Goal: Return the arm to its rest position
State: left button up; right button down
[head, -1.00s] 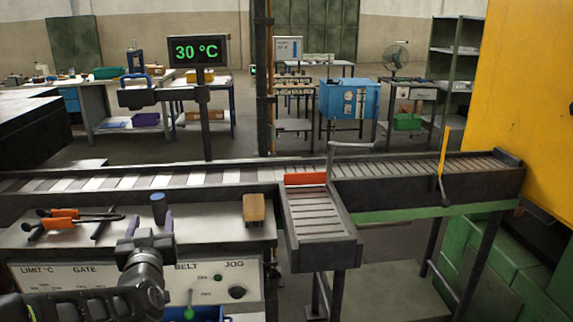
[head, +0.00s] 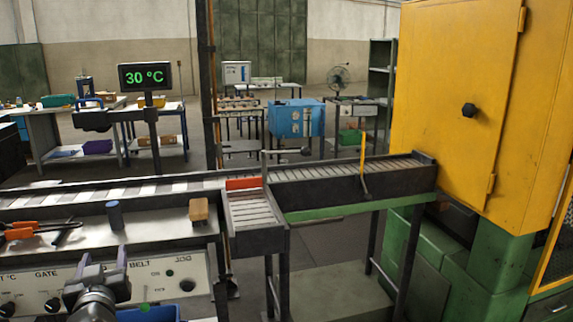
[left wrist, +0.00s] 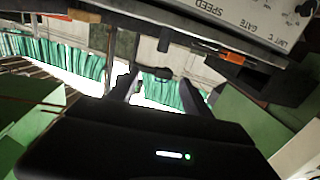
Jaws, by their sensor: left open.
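My left gripper (head: 102,257) is in front of the control console (head: 165,290), at the lower left of the head view. Its two fingers stand apart with nothing between them. In the left wrist view the fingers (left wrist: 160,90) are also spread and empty, and the console panel shows upside down at the upper right. A dark blue cylinder (head: 113,214) stands upright on the console top, beyond the gripper and apart from it. My right gripper is in neither view.
Orange-handled tongs (head: 35,230) and a tan block (head: 198,210) lie on the console top. Behind runs a roller conveyor (head: 320,180) with a side chute (head: 255,212). A yellow cabinet (head: 455,110) stands at the right. A display (head: 145,77) reads 30 °C.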

pick_arm(q)
jog(key=s+d+f+g+h, duration=0.1)
jog(key=d+f+g+h, duration=0.15)
jog(key=d+f, duration=0.55)
jog(key=s+d+f+m+g+h+p, duration=0.1)
jog(key=d+f+g+h, duration=0.15)
jog(key=f, duration=0.95)
jog(key=d+f+g+h, duration=0.2)
jog(key=d+f+h, duration=0.1)
jog(key=d+f, duration=0.55)
jog(key=s+d+f+m+g+h, duration=0.1)
jog(key=s+d+f+g, duration=0.3)
jog(key=s+d+f, duration=0.4)
jog(key=s+d+f+m+g+h+p, duration=0.1)
jog(key=s+d+f, duration=0.7)
jog(key=s, duration=0.8)
notch_tip(320, 180, down, 3)
jog(key=m+g+h, duration=0.1)
jog(key=g+h, duration=0.1)
jog(key=g, duration=0.1)
jog(key=shift+d, duration=0.3)
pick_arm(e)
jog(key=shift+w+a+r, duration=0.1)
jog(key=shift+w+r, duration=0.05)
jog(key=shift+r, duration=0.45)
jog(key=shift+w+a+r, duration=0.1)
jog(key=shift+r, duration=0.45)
pick_arm(q)
jog(key=shift+f, duration=0.1)
